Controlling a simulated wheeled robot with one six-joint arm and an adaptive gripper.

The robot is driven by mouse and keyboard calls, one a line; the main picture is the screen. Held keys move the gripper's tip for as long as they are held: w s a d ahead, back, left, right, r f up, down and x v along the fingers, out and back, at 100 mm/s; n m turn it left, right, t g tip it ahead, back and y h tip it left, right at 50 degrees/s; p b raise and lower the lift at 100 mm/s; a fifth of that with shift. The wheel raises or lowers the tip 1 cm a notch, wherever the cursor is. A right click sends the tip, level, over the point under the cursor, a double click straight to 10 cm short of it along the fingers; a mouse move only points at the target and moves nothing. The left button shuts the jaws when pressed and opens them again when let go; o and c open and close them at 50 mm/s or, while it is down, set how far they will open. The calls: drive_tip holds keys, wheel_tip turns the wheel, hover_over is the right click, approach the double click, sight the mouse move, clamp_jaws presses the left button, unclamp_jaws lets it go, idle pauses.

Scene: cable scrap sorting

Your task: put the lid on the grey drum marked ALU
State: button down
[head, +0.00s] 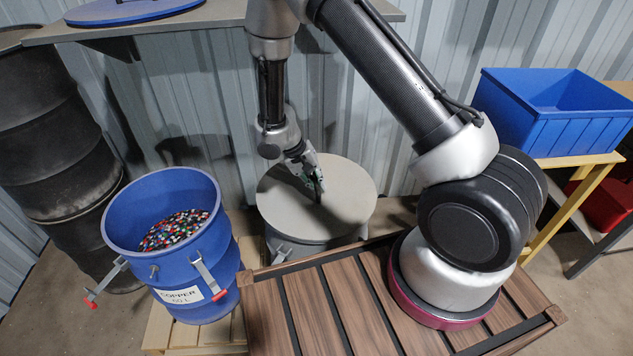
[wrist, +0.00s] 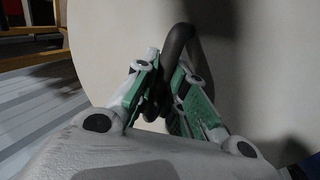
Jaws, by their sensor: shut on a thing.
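The round grey lid (head: 345,205) lies over the top of the grey drum (head: 305,248) in the head view, looking level. I cannot tell whether it rests on the rim or is just above it. My gripper (head: 318,192) is at the middle of the lid. In the wrist view my gripper (wrist: 165,95) is shut on the dark looped handle (wrist: 185,38) of the pale lid (wrist: 115,40). Most of the drum is hidden by the lid and the slatted wooden surface. Its ALU marking does not show.
A blue drum (head: 118,220) marked COPPER, open and holding coloured scrap, stands close at left. A black drum (head: 60,150) is behind it. A blue lid (head: 130,10) lies on a grey shelf (head: 215,14). A blue crate (head: 570,135) sits on a yellow-framed table at right.

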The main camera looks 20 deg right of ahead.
drive_tip(key=c, duration=1.4)
unclamp_jaws()
drive_tip(key=v, duration=1.2)
drive_tip(key=shift+r, duration=0.1)
